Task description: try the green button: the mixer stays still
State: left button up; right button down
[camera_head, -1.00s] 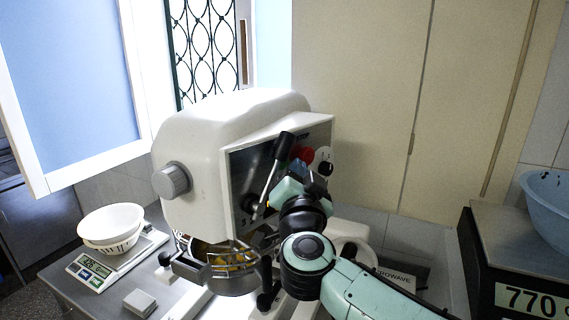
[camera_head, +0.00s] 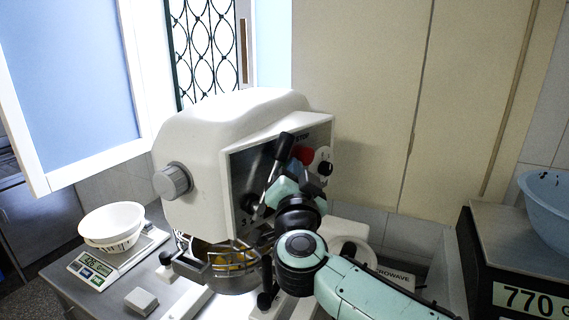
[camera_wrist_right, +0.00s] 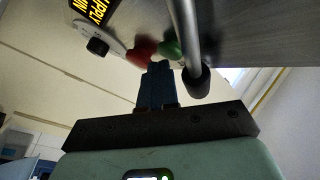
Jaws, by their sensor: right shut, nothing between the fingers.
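The white mixer (camera_head: 235,125) stands on the steel table, its grey control panel facing right. The red button (camera_head: 306,155) shows on the panel, and also in the right wrist view (camera_wrist_right: 141,50). The green button (camera_wrist_right: 169,48) shows beside it in the right wrist view, partly covered by the lever; in the head view it is hidden behind my gripper. My right gripper (camera_head: 292,173) is shut and empty. Its blue fingertips (camera_wrist_right: 158,68) are right at the lower edge of the green button; I cannot tell whether they touch it. My left gripper is not in view.
The mixer's black-ended lever (camera_head: 285,147) sticks out close to my right gripper; it also crosses the right wrist view (camera_wrist_right: 186,45). A black knob (camera_head: 325,168) sits right of the red button. A scale (camera_head: 93,271) with white bowls (camera_head: 112,222) stands at left.

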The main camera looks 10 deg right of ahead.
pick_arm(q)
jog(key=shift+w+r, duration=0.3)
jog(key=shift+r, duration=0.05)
pick_arm(e)
jog(key=shift+w+a, duration=0.25)
jog(key=shift+w, duration=0.1)
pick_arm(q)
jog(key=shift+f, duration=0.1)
pick_arm(e)
jog(key=shift+s+d, duration=0.1)
jog(key=shift+s, duration=0.05)
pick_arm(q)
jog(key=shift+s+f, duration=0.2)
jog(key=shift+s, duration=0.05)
pick_arm(e)
jog(key=shift+s+d, duration=0.4)
jog(key=shift+s, duration=0.2)
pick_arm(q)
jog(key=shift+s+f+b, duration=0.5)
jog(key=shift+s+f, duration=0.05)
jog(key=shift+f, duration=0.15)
pick_arm(e)
jog(key=shift+s+d, duration=0.75)
jog(key=shift+s, duration=0.25)
jog(key=shift+s+d, duration=0.75)
jog(key=shift+s, duration=0.2)
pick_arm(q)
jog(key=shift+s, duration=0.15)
pick_arm(e)
jog(key=shift+f, duration=0.1)
